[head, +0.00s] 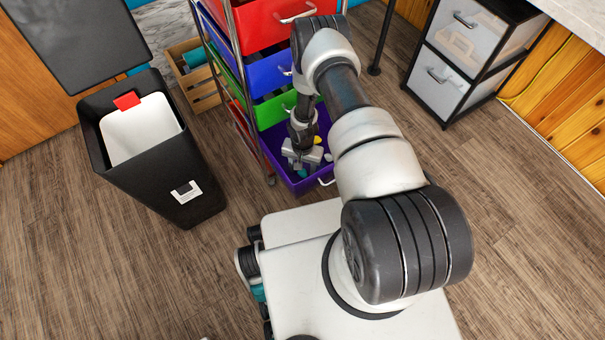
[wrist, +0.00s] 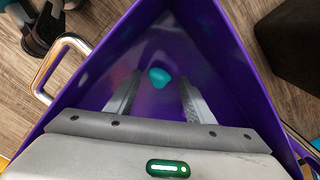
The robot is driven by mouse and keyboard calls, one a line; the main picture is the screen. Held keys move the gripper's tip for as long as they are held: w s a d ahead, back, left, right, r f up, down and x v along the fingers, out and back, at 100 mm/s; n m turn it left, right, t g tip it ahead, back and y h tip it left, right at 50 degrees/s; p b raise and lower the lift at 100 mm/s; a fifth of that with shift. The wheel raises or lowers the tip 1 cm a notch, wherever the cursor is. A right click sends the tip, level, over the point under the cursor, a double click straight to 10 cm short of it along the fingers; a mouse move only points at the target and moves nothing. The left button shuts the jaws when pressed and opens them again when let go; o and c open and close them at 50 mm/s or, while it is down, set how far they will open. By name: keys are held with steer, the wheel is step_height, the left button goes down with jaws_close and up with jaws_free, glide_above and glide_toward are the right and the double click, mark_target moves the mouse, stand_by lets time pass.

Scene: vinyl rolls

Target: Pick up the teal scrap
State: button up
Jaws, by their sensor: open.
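The teal scrap (wrist: 159,77) is a small rounded piece lying inside the purple drawer (wrist: 88,75), near one corner. My gripper (wrist: 159,88) is open and points down into the drawer. In the wrist view its two fingers stand on either side of the scrap, with a gap on each side and nothing held. I cannot tell how far above the drawer floor the fingertips are. In the head view my gripper (head: 302,156) is over the purple drawer (head: 318,181), with a sliver of teal showing just below it.
The purple drawer's walls surround my gripper closely. The drawer's cart with red, blue and green (head: 274,111) drawers rises behind. A grey drawer unit (head: 440,78) is at right. Open floor lies around.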

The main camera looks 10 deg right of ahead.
steer(key=c, duration=1.1)
steer(key=shift+r, duration=0.2)
